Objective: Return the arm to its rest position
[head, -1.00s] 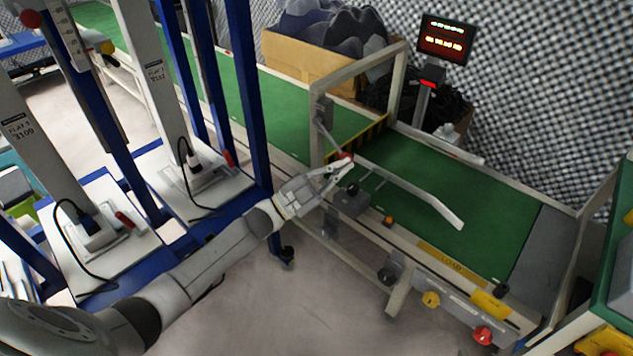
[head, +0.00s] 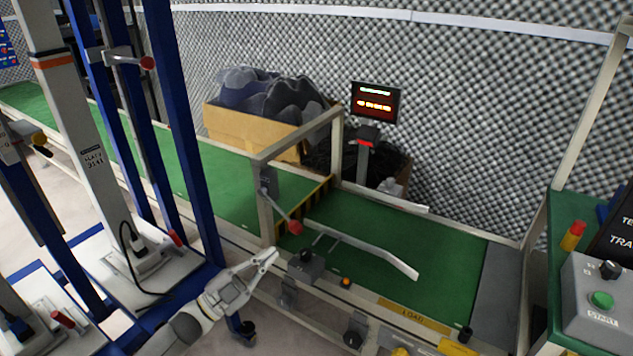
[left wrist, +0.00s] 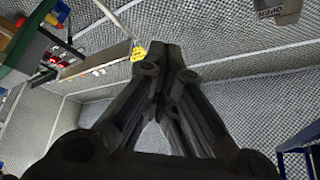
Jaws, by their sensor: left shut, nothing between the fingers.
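My left gripper (head: 268,256) is at the near side of the green conveyor in the head view. Its fingers are together with nothing between them. In the left wrist view the dark fingers (left wrist: 161,72) meet at their tips. A lever with a red knob (head: 295,227) hangs from the conveyor's gate frame, just up and right of the fingertips in the picture; a small gap shows between them. My left arm comes in from the bottom left. My right gripper is in neither view.
Blue-and-white upright stands (head: 190,140) rise close to the left of my arm. The green conveyor (head: 440,243) has a metal gate frame (head: 262,215) and a small grey switch box (head: 305,265). A control panel with a green START button (head: 601,299) is at right. Foam walls stand behind.

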